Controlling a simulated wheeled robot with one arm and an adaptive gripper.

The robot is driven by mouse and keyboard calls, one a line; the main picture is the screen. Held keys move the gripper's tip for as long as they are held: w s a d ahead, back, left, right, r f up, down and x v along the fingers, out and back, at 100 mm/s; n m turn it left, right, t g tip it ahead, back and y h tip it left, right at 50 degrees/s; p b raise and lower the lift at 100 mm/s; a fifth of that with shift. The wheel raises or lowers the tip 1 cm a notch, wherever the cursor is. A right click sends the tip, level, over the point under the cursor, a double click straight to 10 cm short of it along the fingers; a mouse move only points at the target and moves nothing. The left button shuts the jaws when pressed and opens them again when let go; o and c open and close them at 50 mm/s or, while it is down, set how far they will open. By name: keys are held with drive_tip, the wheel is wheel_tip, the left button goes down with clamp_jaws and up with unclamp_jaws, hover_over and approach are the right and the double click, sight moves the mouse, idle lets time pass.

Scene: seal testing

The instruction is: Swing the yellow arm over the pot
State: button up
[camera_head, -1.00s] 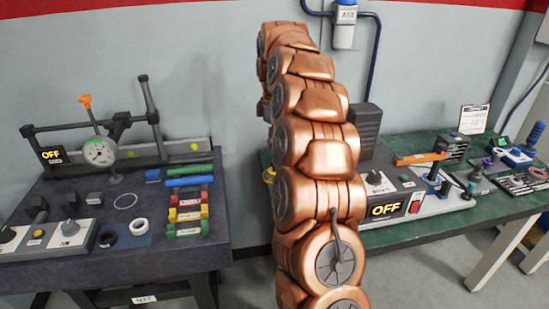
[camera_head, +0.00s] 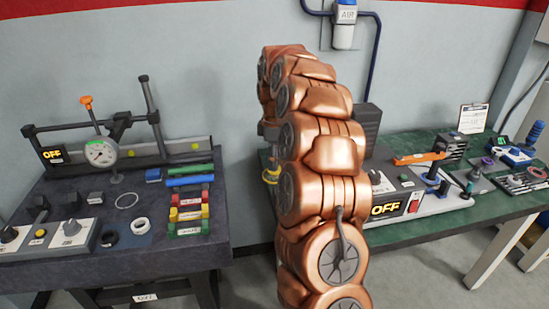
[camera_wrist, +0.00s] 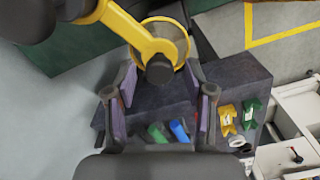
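In the wrist view the yellow arm (camera_wrist: 129,27) runs from the upper left and ends in a dark round knob (camera_wrist: 159,69). A round pot (camera_wrist: 176,34) with a yellow rim lies beyond it. The knob overlaps the pot's lower edge in the picture; I cannot tell the height between them. My gripper (camera_wrist: 163,92) is open, with its two purple-padded fingers apart. The knob shows between and just past the fingertips, with no clear contact. In the head view a little yellow (camera_head: 271,174) shows behind my copper arm, which hides the gripper and the pot.
The left dark table (camera_head: 190,255) carries a dial gauge (camera_head: 100,151), coloured blocks (camera_head: 188,213) and switch boxes (camera_head: 62,240). The green bench (camera_head: 410,232) at the right holds an "OFF" panel (camera_head: 385,209) and a clipboard (camera_head: 473,118). A grey wall stands behind.

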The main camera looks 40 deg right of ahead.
clamp_jaws()
idle(0.3)
